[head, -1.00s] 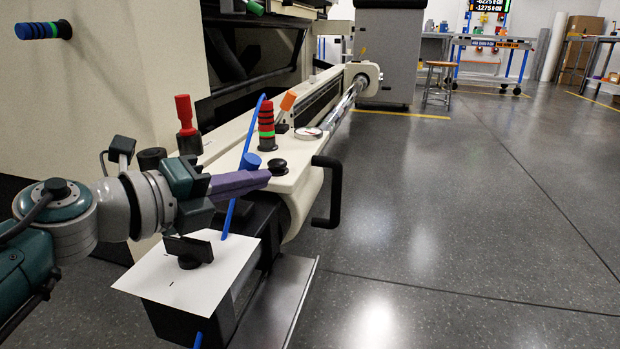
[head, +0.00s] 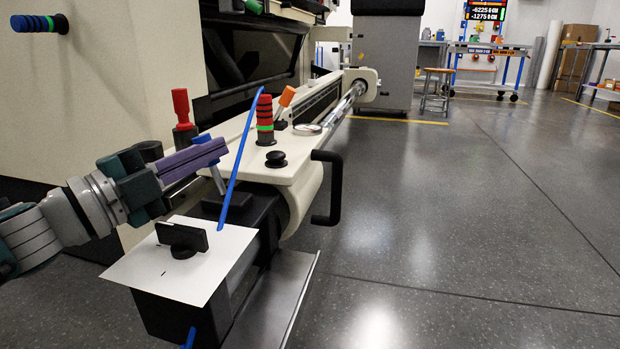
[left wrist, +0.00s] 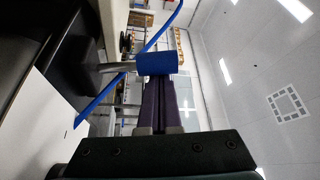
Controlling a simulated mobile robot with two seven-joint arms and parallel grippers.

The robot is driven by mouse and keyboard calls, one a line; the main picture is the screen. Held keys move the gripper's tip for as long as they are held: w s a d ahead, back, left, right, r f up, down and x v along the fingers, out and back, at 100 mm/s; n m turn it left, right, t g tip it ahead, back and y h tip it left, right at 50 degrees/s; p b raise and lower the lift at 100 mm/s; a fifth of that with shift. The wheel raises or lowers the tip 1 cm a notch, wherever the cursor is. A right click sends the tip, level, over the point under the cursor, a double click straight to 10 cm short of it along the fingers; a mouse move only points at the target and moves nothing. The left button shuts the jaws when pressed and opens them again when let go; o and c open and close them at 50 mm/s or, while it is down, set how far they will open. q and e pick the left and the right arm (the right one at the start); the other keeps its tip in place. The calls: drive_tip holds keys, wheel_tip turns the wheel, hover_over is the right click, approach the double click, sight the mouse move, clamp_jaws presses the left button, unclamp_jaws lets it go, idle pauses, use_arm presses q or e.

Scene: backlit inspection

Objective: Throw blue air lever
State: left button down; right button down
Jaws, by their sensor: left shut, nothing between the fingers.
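The blue air lever's knob (head: 203,139) shows just behind and above my left fingers in the head view. Its metal shaft runs down to a dark base by the cream housing, and the lever leans to the left. In the left wrist view the blue knob (left wrist: 157,64) lies directly in front of the fingers, with its shaft running left. My left gripper (head: 223,147) has its purple fingers shut, with nothing between them, and they lie against or very close to the knob. Contact is not certain. My right gripper is not in view.
A thin blue tube (head: 241,160) rises in front of the lever. A red knob (head: 181,108), a red-black ringed handle (head: 265,120) and an orange-tipped lever (head: 286,97) stand nearby. A white plate (head: 215,262) with a black knob (head: 182,238) lies below. Floor at right is clear.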

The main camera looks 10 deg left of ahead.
use_arm(q)
drive_tip(key=shift+a+f+b, duration=0.15)
drive_tip(key=shift+a+b, duration=0.2)
drive_tip(key=shift+a, duration=0.55)
drive_tip(key=shift+a+f, duration=0.1)
drive_tip(key=shift+f, duration=0.1)
